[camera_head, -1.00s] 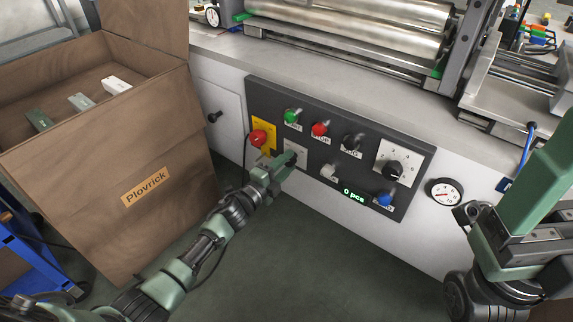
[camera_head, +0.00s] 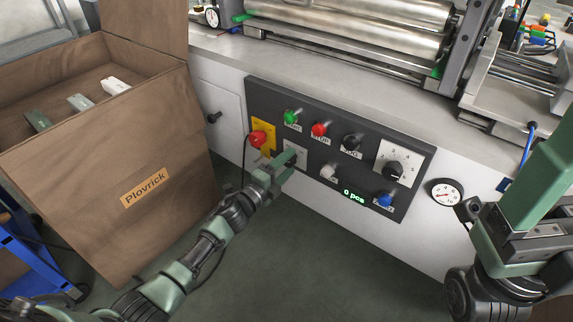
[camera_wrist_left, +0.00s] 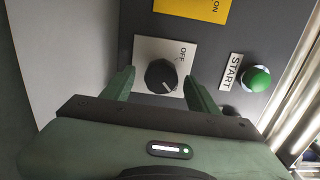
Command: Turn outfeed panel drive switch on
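The drive switch is a black rotary knob (camera_wrist_left: 161,75) on a white plate (camera_wrist_left: 184,45) on the dark outfeed panel (camera_head: 325,188). The word OFF shows on the plate beside the knob. The knob's light pointer mark is at its lower right in the left wrist view. My left gripper (camera_wrist_left: 161,90) is open, with one finger on each side of the knob and a gap to each. In the head view the left gripper (camera_head: 279,169) is at the plate (camera_head: 299,151) and hides most of the knob. My right arm shows at the right edge; its fingertips are not visible.
A red button (camera_head: 257,138) on a yellow plate sits just above left of the gripper. A green START button (camera_head: 291,117), a red button (camera_head: 319,129) and a white dial plate (camera_head: 404,157) share the panel. A brown box (camera_head: 125,200) stands close on the left.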

